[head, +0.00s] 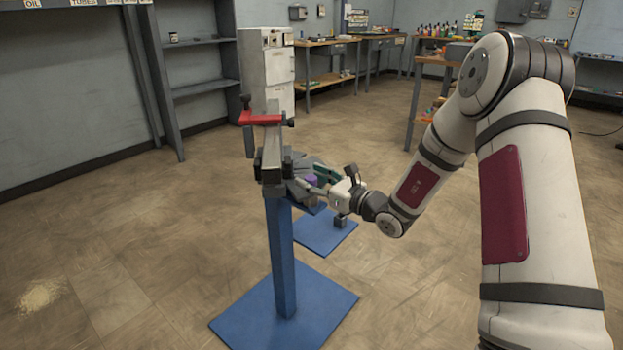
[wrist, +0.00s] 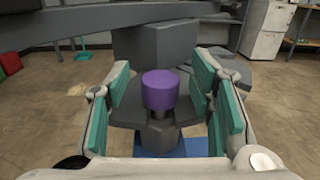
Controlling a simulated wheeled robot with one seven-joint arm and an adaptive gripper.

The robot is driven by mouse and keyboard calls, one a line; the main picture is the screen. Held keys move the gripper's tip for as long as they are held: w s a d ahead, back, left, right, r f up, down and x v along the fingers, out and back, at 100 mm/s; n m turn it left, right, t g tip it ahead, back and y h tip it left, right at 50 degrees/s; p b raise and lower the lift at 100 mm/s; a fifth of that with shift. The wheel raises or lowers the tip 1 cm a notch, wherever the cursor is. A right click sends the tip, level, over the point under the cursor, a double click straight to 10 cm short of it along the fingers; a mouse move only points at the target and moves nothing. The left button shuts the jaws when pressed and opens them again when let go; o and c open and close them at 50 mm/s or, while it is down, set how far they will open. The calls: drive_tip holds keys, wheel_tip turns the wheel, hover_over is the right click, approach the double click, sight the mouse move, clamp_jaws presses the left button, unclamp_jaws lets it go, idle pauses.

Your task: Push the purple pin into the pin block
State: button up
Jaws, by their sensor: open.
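The purple pin (wrist: 160,90) stands upright in the wrist view, with a purple head and a short grey shank showing below it. The shank meets a grey block (wrist: 158,137), which appears to be the pin block. My gripper (wrist: 163,88) is open, with one teal-padded finger on each side of the pin and visible gaps between. How deep the pin sits in the block cannot be told.
A grey frame bar with a red clamp (head: 260,118) rises on a blue post (head: 281,255) with a blue floor plate (head: 285,312), left of my gripper. A second blue plate (head: 326,236) lies behind. Cabinets and benches stand at the back; the left floor is mostly clear.

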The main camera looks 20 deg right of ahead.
drive_tip(key=v, duration=1.1)
drive_tip(key=shift+s, duration=0.2)
drive_tip(key=shift+d, duration=0.15)
